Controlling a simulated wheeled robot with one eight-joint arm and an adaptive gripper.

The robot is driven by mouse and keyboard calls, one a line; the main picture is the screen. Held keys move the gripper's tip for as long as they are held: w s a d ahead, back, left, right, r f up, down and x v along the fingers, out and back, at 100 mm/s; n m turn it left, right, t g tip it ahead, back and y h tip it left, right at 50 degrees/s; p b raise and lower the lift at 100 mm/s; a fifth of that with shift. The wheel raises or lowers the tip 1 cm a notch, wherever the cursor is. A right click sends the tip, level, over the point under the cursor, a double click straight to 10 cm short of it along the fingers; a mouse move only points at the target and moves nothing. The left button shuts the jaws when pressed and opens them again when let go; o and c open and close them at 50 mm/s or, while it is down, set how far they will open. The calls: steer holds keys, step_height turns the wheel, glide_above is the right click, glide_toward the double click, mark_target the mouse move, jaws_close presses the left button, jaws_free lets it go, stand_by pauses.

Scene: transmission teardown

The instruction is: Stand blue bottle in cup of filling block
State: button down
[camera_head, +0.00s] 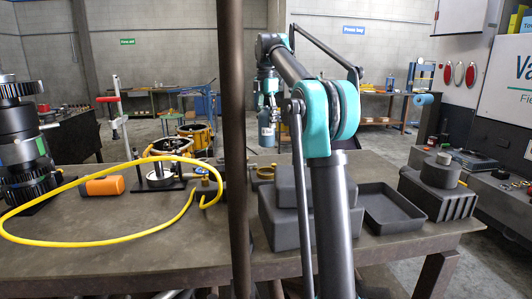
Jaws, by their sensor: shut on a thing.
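My gripper (268,104) hangs from the arm above the back part of the table and is shut on the blue bottle (267,132). The bottle is small, dark blue-grey and roughly upright, in the air above the table. The fingers are small and partly hidden by the bottle's top. I cannot tell for sure which thing is the filling block; a brass-coloured ring-like part (263,172) stands on the table below the bottle, partly hidden by a dark post and grey boxes.
Stacked dark grey boxes (278,222) and an open grey tray (391,207) stand at the right. A grey block with a round top (439,175) is farther right. A yellow hose (110,241), an orange cylinder (103,186) and a gear stack (22,145) lie left. A dark post (233,120) blocks part of the view.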

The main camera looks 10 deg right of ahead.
step_height(320, 180, down, 12)
steer(key=shift+f, duration=0.25)
stand_by(0.4)
steer(key=shift+f, duration=0.1)
steer(key=c, duration=1)
jaws_free()
steer(key=o, duration=0.4)
step_height(320, 180, up, 12)
steer(key=shift+r, duration=0.15)
